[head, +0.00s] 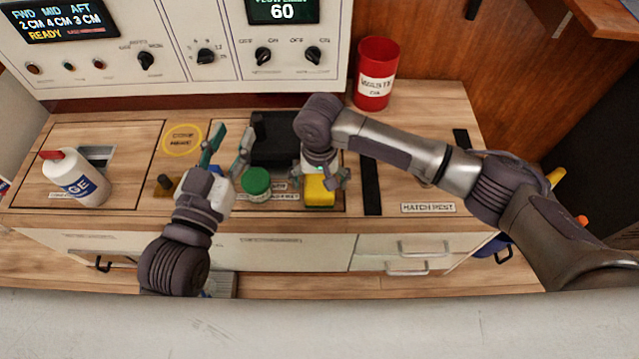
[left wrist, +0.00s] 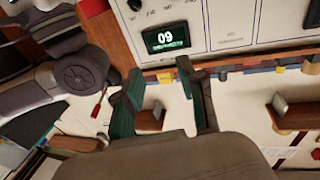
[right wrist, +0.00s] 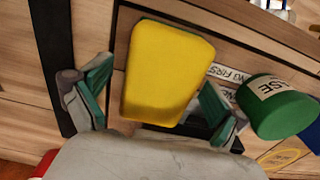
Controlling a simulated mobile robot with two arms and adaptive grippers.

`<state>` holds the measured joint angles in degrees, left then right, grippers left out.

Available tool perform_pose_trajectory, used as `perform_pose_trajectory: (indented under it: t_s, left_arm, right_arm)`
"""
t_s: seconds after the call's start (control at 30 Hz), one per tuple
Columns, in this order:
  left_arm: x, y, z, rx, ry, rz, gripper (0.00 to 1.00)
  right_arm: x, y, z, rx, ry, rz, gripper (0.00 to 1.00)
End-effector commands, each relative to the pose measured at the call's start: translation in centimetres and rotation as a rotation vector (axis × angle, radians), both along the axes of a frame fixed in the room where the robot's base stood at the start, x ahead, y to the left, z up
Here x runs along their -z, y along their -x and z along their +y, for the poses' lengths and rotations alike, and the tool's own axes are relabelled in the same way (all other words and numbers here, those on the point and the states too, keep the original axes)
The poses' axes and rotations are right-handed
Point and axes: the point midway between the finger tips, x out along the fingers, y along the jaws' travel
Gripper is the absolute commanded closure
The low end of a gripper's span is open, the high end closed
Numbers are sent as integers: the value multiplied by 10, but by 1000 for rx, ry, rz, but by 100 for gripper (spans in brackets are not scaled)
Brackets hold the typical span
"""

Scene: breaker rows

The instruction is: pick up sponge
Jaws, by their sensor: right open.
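The yellow sponge (head: 319,194) sits on the wooden counter near its front edge, partly covered by my right gripper in the head view. In the right wrist view the sponge (right wrist: 168,72) lies between the two spread fingers. My right gripper (head: 323,180) is open above it, and I see a gap on each side, so it does not appear gripped. My left gripper (head: 229,147) is open and empty over the counter, left of the green-topped container; its spread fingers also show in the left wrist view (left wrist: 158,85).
A green-topped container (head: 257,181) stands close left of the sponge, near a black tray (head: 275,135). A white bottle (head: 78,180) stands at left and a red can (head: 376,75) at the back. A control panel (head: 185,40) rises behind.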

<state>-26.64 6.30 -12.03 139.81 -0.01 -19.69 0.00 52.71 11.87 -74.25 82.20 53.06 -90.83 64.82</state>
Motion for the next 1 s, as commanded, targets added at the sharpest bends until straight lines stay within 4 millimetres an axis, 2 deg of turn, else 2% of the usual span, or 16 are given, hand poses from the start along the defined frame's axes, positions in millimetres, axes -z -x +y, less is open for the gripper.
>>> perform_pose_trajectory:
  t_s: [0.07, 0.37, 0.77, 1.0]
  left_arm:
    - [0, 0, 0, 0, 0, 1, 60]
    - [0, 0, 0, 0, 0, 2, 60]
    - [1, 0, 0, 0, -3, 14, 60]
    - [30, 5, 7, -13, -46, 182, 60]
  right_arm:
    - [0, 0, 0, 0, 0, 0, 6]
    - [0, 0, 0, 0, 1, 0, 56]
    - [-3, 0, 0, 0, 0, 0, 57]
    - [-18, 0, 0, 0, 1, 0, 57]
